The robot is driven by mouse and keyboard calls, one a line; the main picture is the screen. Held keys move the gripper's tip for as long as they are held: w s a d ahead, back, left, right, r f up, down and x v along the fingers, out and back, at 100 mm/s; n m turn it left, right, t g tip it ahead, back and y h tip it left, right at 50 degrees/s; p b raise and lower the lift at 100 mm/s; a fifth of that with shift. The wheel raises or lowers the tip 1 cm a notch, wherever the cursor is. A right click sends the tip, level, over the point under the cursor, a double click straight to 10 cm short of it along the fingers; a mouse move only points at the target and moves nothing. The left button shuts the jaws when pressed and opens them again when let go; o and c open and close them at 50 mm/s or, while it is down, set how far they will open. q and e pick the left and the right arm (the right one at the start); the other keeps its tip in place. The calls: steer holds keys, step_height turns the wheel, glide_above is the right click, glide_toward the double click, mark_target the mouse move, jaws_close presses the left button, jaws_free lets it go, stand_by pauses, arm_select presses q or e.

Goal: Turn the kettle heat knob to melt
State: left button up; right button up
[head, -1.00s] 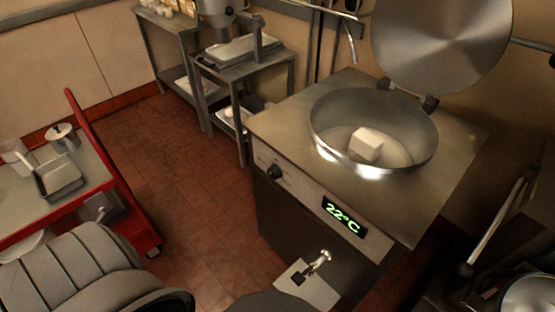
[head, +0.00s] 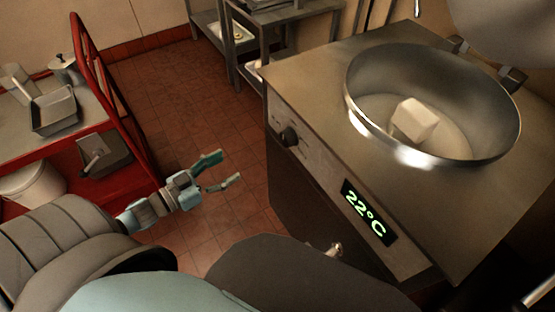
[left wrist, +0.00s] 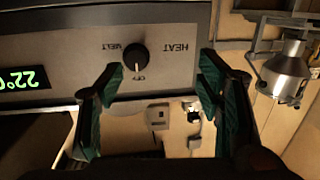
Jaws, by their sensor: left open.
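The black heat knob (head: 290,136) is on the front panel of the kettle (head: 330,185). My left gripper (head: 228,167) is open and empty, apart from the knob and to its left in the head view. In the left wrist view the panel appears upside down, with the knob (left wrist: 136,57) between the lines of the two open green fingers (left wrist: 160,72). MELT, HEAT and OFF are printed around the knob. Its light mark points toward OFF. The green display (head: 368,212) reads 22°C. My right gripper is not in view.
The kettle's open bowl (head: 362,88) holds a pale block (head: 414,119). A red cart (head: 125,110) with pans stands at the left. A metal tap (head: 334,249) sticks out low on the kettle's front. Tiled floor (head: 190,105) lies clear between cart and kettle.

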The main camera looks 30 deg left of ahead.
mark_target(283, 141)
arm_select(q)
steer(key=w+d+r, duration=0.1)
steer(key=w+d, duration=0.2)
steer(key=w, duration=0.1)
steer(key=w+d+r+m+h, duration=0.1)
steer(key=w+d, duration=0.2)
steer(key=w, duration=0.1)
steer(key=w+d+r+h, duration=0.1)
steer(key=w+d, duration=0.3)
steer(key=shift+w+r, duration=0.15)
steer(key=shift+w, duration=0.05)
steer(key=c, duration=1.2)
